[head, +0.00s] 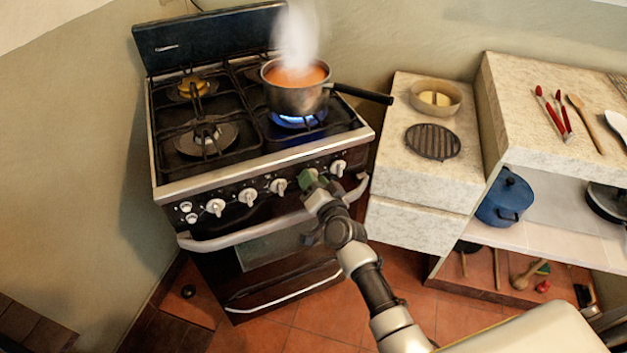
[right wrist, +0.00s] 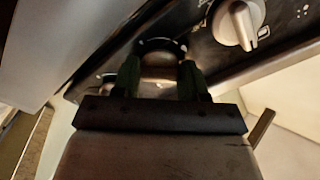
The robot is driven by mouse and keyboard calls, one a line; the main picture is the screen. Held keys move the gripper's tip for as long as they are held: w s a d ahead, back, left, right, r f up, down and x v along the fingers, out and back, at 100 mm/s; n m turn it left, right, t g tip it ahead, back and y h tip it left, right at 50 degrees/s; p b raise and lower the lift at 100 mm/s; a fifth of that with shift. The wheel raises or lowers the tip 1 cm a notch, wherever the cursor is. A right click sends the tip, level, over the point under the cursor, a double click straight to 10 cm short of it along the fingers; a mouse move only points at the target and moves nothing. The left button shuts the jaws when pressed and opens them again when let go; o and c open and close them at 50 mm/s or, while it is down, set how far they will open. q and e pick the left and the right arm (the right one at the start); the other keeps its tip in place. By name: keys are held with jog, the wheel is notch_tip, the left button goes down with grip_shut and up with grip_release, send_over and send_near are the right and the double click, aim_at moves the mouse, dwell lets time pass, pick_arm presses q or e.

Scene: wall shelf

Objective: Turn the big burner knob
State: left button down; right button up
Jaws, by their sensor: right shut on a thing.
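The stove (head: 270,165) has a row of several white knobs along its front panel. My right gripper (head: 309,178) is at this panel, between the knob at the far right (head: 338,168) and the knob left of it (head: 278,186). In the right wrist view, the right gripper (right wrist: 160,75) is shut on a burner knob (right wrist: 162,58), with one dark green finger on each side. The gripper covers that knob in the head view. Another knob (right wrist: 238,24) shows at upper right in the wrist view. My left gripper is not in view.
The oven handle (head: 270,228) runs below the knobs. A counter (head: 394,135) with a bowl (head: 436,97) and a black trivet (head: 433,142) stands right of the stove.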

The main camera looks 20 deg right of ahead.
jog(key=shift+m, duration=4.6)
jog(key=o, duration=0.9)
jog(key=s+d, duration=0.1)
jog(key=s, duration=0.9)
jog(key=shift+s+d, duration=0.15)
jog(key=shift+s, duration=0.25)
jog(key=shift+f, duration=0.15)
